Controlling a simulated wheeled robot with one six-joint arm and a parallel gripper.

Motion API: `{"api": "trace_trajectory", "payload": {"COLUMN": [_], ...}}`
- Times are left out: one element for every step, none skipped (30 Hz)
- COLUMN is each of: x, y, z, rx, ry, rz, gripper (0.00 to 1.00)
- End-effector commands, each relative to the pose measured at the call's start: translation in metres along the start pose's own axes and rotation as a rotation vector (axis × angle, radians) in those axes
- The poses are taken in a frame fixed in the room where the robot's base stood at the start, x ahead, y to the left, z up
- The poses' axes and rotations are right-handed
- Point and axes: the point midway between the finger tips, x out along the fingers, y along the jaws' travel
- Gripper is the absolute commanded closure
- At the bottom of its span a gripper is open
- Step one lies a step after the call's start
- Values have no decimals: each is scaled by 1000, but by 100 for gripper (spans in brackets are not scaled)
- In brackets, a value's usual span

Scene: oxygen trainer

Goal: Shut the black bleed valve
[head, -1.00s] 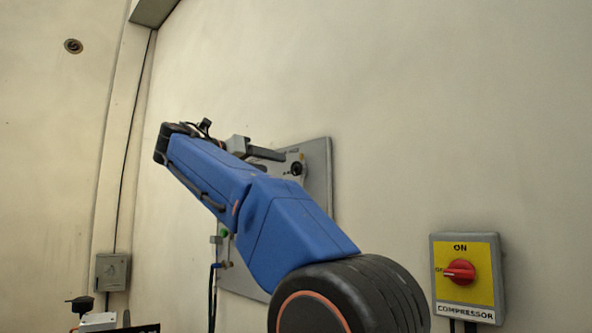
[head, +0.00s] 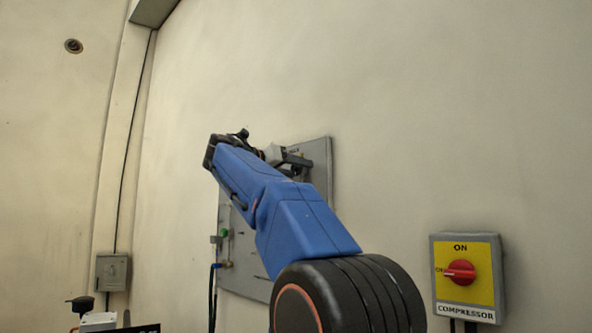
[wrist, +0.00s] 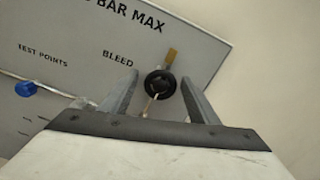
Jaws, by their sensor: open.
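The black bleed valve (wrist: 159,83) is a round black knob with a pale pointer line, next to the word BLEED on the grey panel (wrist: 215,50) in the wrist view. A short brass-coloured piece shows just above it. My gripper (wrist: 160,85) is open, with one finger on each side of the knob in that view. I cannot tell whether either finger touches it. In the head view my gripper (head: 297,160) is at the panel's upper part, and my arm hides much of the panel (head: 318,150) and the knob.
A blue knob (wrist: 25,89) sits near the TEST POINTS label. In the head view a green knob (head: 225,232) and a fitting with a hose are at the panel's left edge. A yellow compressor switch box (head: 466,278) with a red knob is at the right.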

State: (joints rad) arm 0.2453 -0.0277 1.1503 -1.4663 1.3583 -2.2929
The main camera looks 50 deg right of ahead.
Motion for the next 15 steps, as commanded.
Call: {"api": "trace_trajectory", "payload": {"x": [2,2,3,3,3,3,3,3,3,3,3,3,3,3,2], "y": [0,0,0,0,0,0,0,0,0,0,0,0,0,0,0], "z": [0,0,0,0,0,0,0,0,0,0,0,0,0,0,0], "rx": [0,0,0,0,0,0,0,0,0,0,0,0,0,0,0], "ry": [0,0,0,0,0,0,0,0,0,0,0,0,0,0,0], "rz": [-1,0,0,0,0,0,0,0,0,0,0,0,0,0,0], "gripper": [45,45,45,45,45,45,45,45,45,45,52,62,69,76,86]}}
